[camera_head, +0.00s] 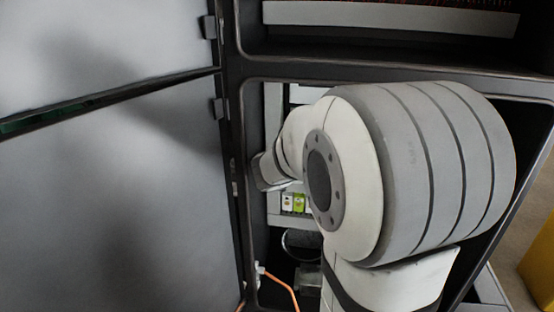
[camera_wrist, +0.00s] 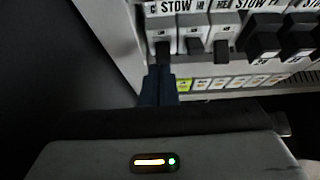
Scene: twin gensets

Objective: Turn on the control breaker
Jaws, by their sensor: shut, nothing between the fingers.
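A row of breakers shows in the wrist view. The leftmost breaker (camera_wrist: 162,32) is grey with a dark lever, and two more grey ones stand to its right. Tags reading "STOW" partly cover the labels above, so I cannot tell for sure which is the control breaker. My gripper (camera_wrist: 159,73) is shut and empty, its dark fingertips just below the leftmost breaker's lever. I cannot tell whether they touch it. In the head view my arm hides the breakers and my gripper's fingers.
Black breakers (camera_wrist: 263,37) stand further right in the row. Small coloured labels (camera_wrist: 185,84) run below it; a green one also shows in the head view (camera_head: 299,203). The cabinet's open door (camera_head: 110,200) fills the left. An orange cable (camera_head: 282,286) hangs below.

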